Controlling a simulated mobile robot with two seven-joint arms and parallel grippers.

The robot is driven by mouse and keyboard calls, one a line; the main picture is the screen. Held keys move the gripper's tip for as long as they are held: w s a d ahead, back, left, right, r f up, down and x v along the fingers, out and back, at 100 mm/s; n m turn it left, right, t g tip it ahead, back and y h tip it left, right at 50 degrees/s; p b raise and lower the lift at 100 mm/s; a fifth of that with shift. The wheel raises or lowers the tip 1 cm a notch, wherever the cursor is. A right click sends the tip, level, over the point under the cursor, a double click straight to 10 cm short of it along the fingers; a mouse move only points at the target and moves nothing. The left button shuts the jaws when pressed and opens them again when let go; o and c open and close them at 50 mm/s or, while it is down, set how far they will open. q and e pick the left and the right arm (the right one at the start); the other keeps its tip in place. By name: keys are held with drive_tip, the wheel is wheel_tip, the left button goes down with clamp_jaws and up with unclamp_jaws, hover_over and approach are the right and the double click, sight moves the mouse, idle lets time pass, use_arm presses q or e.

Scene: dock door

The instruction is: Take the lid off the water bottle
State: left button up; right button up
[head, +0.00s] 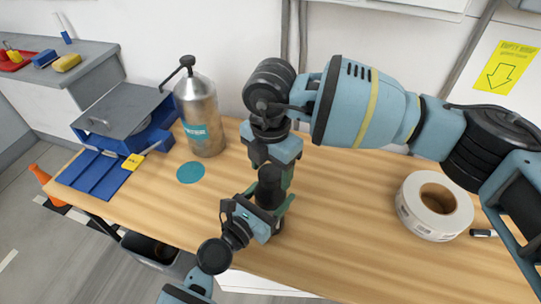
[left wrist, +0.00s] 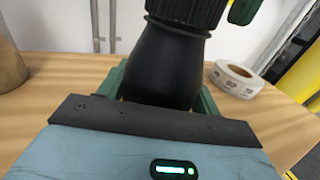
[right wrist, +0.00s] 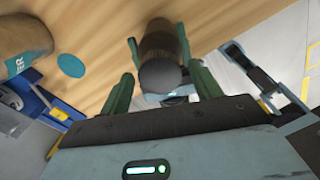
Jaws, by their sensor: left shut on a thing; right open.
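The water bottle is dark, with a black body (left wrist: 168,65) and a ribbed black lid (left wrist: 188,10) on its top. It stands upright near the table's front edge in the head view (head: 270,190). My left gripper (head: 268,208) is shut on the bottle's body from the front. My right gripper (head: 272,168) comes down from above, open. In the right wrist view the lid (right wrist: 160,76) lies between its two green fingers, with gaps on both sides. One right finger (left wrist: 243,10) also shows beside the lid in the left wrist view. The head view mostly hides the lid.
A metal canister (head: 202,115) with a black handle stands left of the bottle, by a teal disc (head: 190,172). A blue device (head: 125,125) sits at the table's left end. A white tape roll (head: 410,210) lies right. Bare wood lies between bottle and roll.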

drive_tip(key=shift+f, duration=0.3)
